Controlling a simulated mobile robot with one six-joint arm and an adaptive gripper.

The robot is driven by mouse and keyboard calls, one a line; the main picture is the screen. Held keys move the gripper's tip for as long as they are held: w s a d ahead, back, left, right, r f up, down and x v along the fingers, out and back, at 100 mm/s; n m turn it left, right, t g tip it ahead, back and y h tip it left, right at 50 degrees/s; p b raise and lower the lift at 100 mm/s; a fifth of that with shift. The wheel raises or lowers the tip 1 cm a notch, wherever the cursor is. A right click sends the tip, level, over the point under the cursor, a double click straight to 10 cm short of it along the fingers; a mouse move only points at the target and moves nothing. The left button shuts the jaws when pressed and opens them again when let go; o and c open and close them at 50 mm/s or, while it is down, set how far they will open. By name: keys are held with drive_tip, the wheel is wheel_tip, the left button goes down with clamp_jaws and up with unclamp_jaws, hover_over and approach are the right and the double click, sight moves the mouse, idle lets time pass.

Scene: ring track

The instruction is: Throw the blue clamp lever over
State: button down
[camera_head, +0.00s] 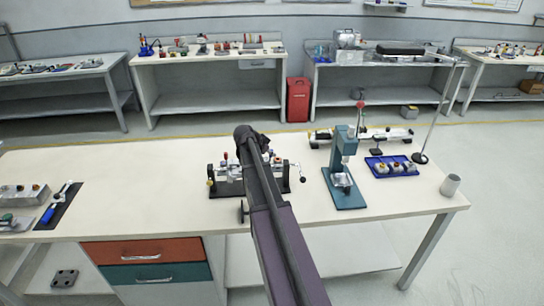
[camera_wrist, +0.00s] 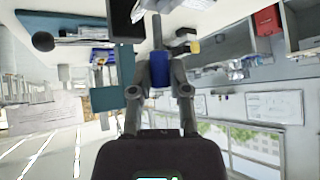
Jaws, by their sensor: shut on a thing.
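In the wrist view my gripper (camera_wrist: 160,80) is shut on a blue lever grip (camera_wrist: 160,73); the fingers lie on both sides of it. A grey rod runs on from the blue grip, away from my fingers. In the head view my arm hides the gripper and this lever. My arm ends over a black fixture (camera_head: 225,186) with small red and yellow knobs, at the middle of the bench. Another blue-handled lever (camera_head: 48,214) lies on a dark plate at the left of the bench.
A teal press (camera_head: 345,188) stands right of my arm. Beyond it are a blue tray (camera_head: 378,173) with parts and a grey cup (camera_head: 450,185). Metal blocks (camera_head: 20,194) stand at the far left. The bench top between the left plate and the fixture is clear.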

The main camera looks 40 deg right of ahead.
drive_tip(key=shift+w+a+g+h+b, duration=0.4)
drive_tip(key=shift+h+b, duration=0.3)
drive_tip(key=shift+h, duration=0.1)
drive_tip(key=shift+r+n, duration=0.1)
drive_tip(key=shift+n, duration=0.2)
drive_tip(key=c, duration=0.6)
unclamp_jaws()
drive_tip(key=shift+s, duration=0.1)
drive_tip(key=shift+s+a, duration=0.1)
drive_tip(key=shift+a, duration=0.15)
drive_tip(key=s+a+f+n+y, duration=0.2)
drive_tip(key=s+a+n, duration=0.3)
drive_tip(key=a, duration=0.8)
drive_tip(key=s+a+f+n+y, duration=0.2)
drive_tip(key=s+a+n+y, duration=0.2)
drive_tip(key=a, duration=0.9)
drive_tip(key=s+a+f+n+y, duration=0.3)
drive_tip(key=s+a+n, duration=0.5)
drive_tip(key=a, duration=0.5)
drive_tip(key=shift+s+a+f+y, duration=0.15)
drive_tip(key=shift+s+y, duration=0.45)
drive_tip(key=shift+s, duration=0.45)
